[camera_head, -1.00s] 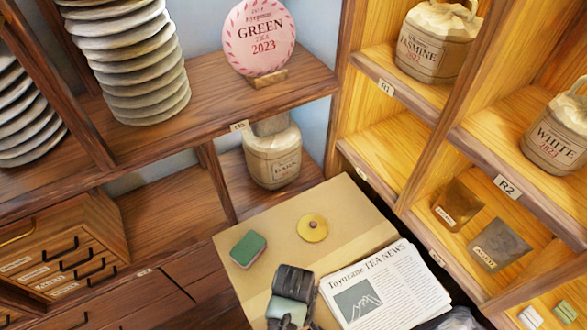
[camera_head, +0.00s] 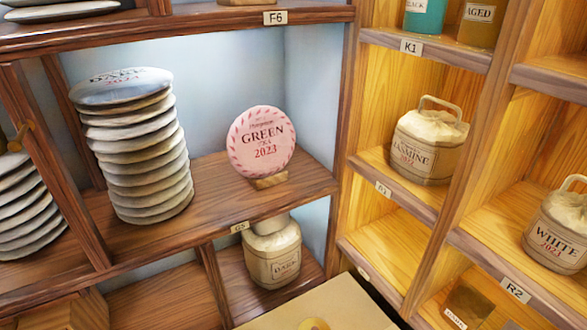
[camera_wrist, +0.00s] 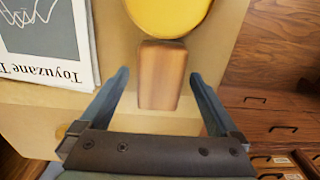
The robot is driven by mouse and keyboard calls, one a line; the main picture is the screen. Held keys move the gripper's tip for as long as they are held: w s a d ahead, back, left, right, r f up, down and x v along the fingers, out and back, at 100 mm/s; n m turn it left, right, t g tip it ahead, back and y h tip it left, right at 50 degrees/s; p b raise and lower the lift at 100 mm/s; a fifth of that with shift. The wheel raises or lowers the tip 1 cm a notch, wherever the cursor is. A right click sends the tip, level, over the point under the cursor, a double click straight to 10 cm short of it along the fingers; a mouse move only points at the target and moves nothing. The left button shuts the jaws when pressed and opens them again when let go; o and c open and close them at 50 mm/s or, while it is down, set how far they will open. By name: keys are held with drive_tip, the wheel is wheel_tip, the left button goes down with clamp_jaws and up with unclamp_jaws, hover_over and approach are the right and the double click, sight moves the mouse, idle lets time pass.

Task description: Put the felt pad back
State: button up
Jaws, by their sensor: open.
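In the wrist view my gripper (camera_wrist: 160,85) is open, its two fingers either side of a brown wooden block (camera_wrist: 160,75). The block is apart from both fingers, with gaps on each side. A yellow round piece (camera_wrist: 170,14) lies at its upper end, cut off by the frame; I cannot tell whether they are joined. I cannot tell which of these, if any, is the felt pad.
A tan surface (camera_wrist: 35,128) carries a newspaper (camera_wrist: 48,45) at left. Drawers (camera_wrist: 275,125) stand at right. The head view shows shelves with stacked cakes (camera_head: 140,150), a pink GREEN tea cake (camera_head: 262,144), a DARK jar (camera_head: 272,255), and JASMINE (camera_head: 428,145) and WHITE (camera_head: 560,228) bundles.

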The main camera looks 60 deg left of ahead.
wheel_tip(320, 180, up, 11)
drive_tip(key=p, duration=0.2)
drive_tip(key=shift+r, duration=0.2)
